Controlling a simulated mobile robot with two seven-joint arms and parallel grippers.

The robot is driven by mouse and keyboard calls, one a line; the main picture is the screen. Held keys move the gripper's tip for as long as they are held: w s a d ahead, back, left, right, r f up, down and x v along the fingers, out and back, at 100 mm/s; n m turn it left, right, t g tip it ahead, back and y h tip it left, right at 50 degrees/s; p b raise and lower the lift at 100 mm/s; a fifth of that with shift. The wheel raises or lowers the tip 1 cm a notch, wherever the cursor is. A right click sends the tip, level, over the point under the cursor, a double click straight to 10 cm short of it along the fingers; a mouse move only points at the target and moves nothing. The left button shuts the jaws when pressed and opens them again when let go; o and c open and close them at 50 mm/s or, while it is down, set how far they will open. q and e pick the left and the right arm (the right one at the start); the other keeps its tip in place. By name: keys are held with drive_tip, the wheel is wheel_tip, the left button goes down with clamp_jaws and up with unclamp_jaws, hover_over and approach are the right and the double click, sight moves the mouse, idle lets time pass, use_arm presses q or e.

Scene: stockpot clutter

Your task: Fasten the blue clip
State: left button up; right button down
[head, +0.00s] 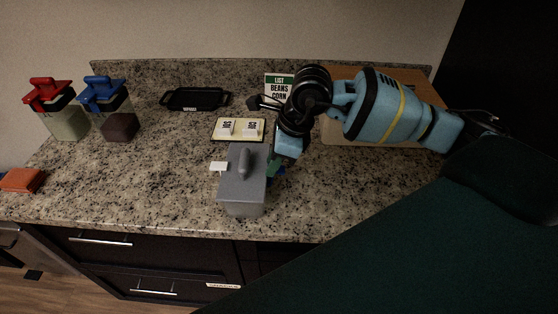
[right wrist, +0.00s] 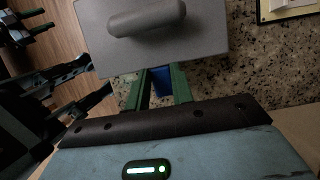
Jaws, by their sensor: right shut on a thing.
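A grey box (head: 241,195) with a grey lid and bar handle stands near the counter's front edge. Its lid also fills the top of the right wrist view (right wrist: 210,40). The blue clip (right wrist: 160,82) shows as a small blue piece at the box's side, between the green fingers of my right gripper (right wrist: 162,86). The gripper (head: 276,170) comes down at the box's right side, shut on the blue clip. The clip is mostly hidden, and I cannot tell whether it is fastened. A small white piece (head: 218,166) sticks out at the box's left.
A red-topped jar (head: 62,122) and a blue-topped jar (head: 119,127) stand at the left. A black tray (head: 195,98), a card holder (head: 238,138) and a list sign (head: 276,88) are behind the box. An orange cloth (head: 22,180) lies far left. Counter left of the box is clear.

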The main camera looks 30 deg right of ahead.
sight(282, 169)
drive_tip(key=c, duration=2.2)
unclamp_jaws()
drive_tip(key=shift+w+a+g+h, duration=0.1)
drive_tip(key=shift+a+g+h, duration=0.1)
drive_tip(key=shift+g+h, duration=0.15)
drive_tip(key=c, duration=2.2)
unclamp_jaws()
drive_tip(key=c, duration=1.2)
unclamp_jaws()
drive_tip(key=v, duration=0.8)
